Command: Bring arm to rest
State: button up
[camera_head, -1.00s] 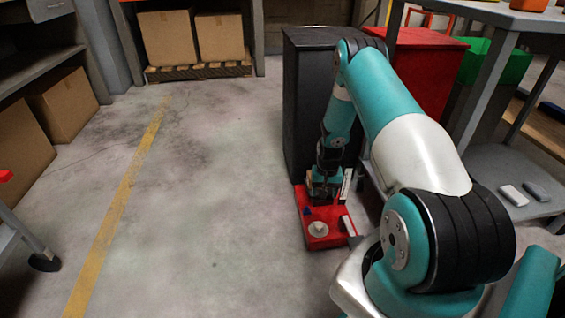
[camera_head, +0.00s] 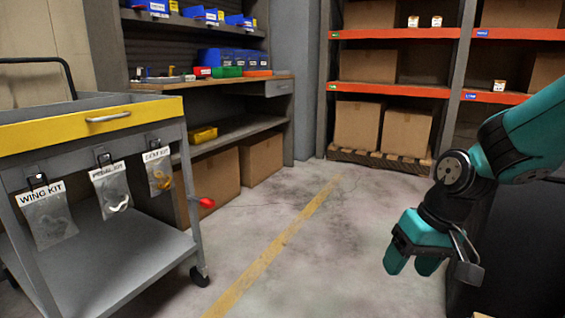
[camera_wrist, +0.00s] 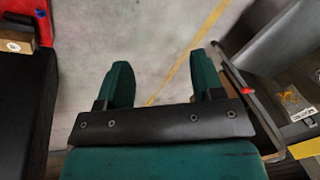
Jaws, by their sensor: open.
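My gripper (camera_head: 412,264) is at the right of the head view, raised over the floor, with its fingers pointing down. In the wrist view my gripper (camera_wrist: 163,82) shows two green fingers spread apart with only floor between them. It is open and empty. The arm comes in from the right edge of the head view, bent at the wrist.
A grey cart (camera_head: 93,114) with a yellow drawer and several hanging kit bags stands at the left. A workbench (camera_head: 232,137) with bins stands behind it. Racks with boxes (camera_head: 358,125) are at the back. The floor (camera_head: 330,255) between is clear.

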jog(key=s+a+r+n+p, duration=0.1)
jog(key=s+a+r+n, duration=0.15)
jog(key=s, duration=0.35)
jog(key=s+a+r+n+g+y+p, duration=0.1)
jog(key=s+a+r+n, duration=0.1)
jog(key=s+a+r, duration=0.3)
jog(key=s+a+r+n+p, duration=0.1)
jog(key=s+r+n, duration=0.1)
jog(key=s, duration=0.5)
notch_tip(320, 180, up, 36)
jog(key=p, duration=3.5)
jog(key=shift+w+m+p, duration=0.2)
jog(key=shift+m+p, duration=0.15)
